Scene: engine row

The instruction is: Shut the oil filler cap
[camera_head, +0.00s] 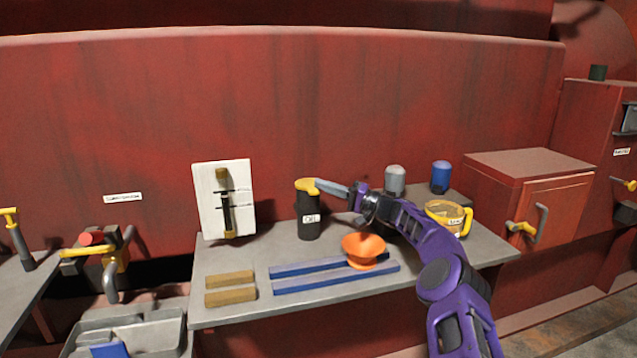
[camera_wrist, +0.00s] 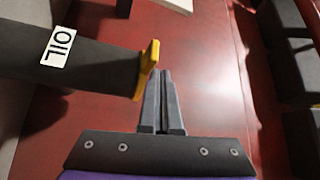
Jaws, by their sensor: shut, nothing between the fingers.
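The oil filler is a dark upright cylinder (camera_head: 309,222) with a white OIL label, standing on the grey shelf. Its yellow cap (camera_head: 307,186) sits at the top of the cylinder and looks level there. In the wrist view the filler (camera_wrist: 60,60) lies across the left side, with the yellow cap (camera_wrist: 148,70) at its end. My gripper (camera_head: 320,184) is shut and empty, its fingertips at the right edge of the cap. In the wrist view the closed fingers (camera_wrist: 161,75) are right beside the cap; I cannot tell whether they touch it.
An orange funnel (camera_head: 363,250) and blue bars (camera_head: 335,279) lie on the shelf (camera_head: 235,310) below my arm. A grey cylinder (camera_head: 394,180), a blue cylinder (camera_head: 440,176) and a yellow-rimmed container (camera_head: 448,217) stand right. A white switch panel (camera_head: 208,205) is left of the filler.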

